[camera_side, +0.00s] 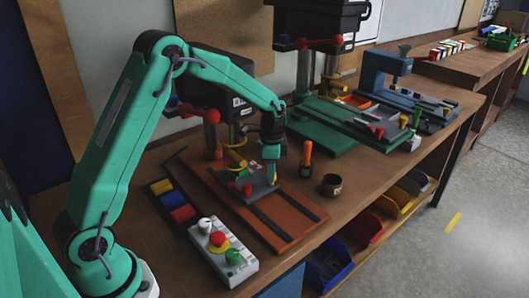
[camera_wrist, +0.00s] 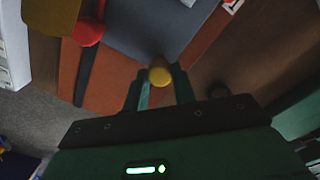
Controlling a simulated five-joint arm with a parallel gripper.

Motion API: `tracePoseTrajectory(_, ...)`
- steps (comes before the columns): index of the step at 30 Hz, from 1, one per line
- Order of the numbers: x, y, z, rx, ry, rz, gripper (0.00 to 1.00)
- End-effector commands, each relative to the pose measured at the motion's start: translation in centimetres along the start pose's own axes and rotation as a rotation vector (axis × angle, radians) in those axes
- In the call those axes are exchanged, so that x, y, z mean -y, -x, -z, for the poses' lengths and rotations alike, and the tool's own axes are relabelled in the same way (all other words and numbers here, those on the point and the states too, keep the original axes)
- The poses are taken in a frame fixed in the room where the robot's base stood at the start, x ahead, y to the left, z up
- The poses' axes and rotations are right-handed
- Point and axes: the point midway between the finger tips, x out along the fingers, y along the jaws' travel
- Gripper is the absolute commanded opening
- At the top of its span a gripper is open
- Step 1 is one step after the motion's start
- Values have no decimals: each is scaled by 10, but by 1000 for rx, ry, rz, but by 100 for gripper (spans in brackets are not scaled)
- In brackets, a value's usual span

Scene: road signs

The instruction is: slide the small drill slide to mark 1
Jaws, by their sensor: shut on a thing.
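The small drill slide is a grey plate (camera_side: 258,188) on the orange-red base (camera_side: 300,207) of the nearest drill. It also shows in the wrist view (camera_wrist: 145,28), at the top. A yellow round knob (camera_wrist: 159,74) stands at the edge of the plate. My gripper (camera_side: 271,180) is down at the plate in the side view. In the wrist view, my gripper (camera_wrist: 161,88) has its two green fingers on either side of the yellow knob, shut on it. Dark rails (camera_side: 270,220) run along the base toward the front.
A control box (camera_side: 222,255) with coloured buttons and a tray of coloured blocks (camera_side: 172,203) stand at left. A small brown cup (camera_side: 331,185) and an orange-handled tool (camera_side: 307,154) stand right of the base. Larger green and blue machines (camera_side: 322,124) stand behind.

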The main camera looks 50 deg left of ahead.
Motion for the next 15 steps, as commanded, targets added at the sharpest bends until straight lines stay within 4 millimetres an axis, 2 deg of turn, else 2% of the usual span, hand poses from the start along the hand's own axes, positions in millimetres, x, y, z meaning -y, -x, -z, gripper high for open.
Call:
tracePoseTrajectory(9,2,1,-1,-1,-1,1,0)
tracePoseTrajectory(10,2,1,-1,-1,-1,1,30)
tracePoseTrajectory(13,2,1,-1,-1,-1,1,48)
tracePoseTrajectory(15,2,1,-1,-1,-1,1,48)
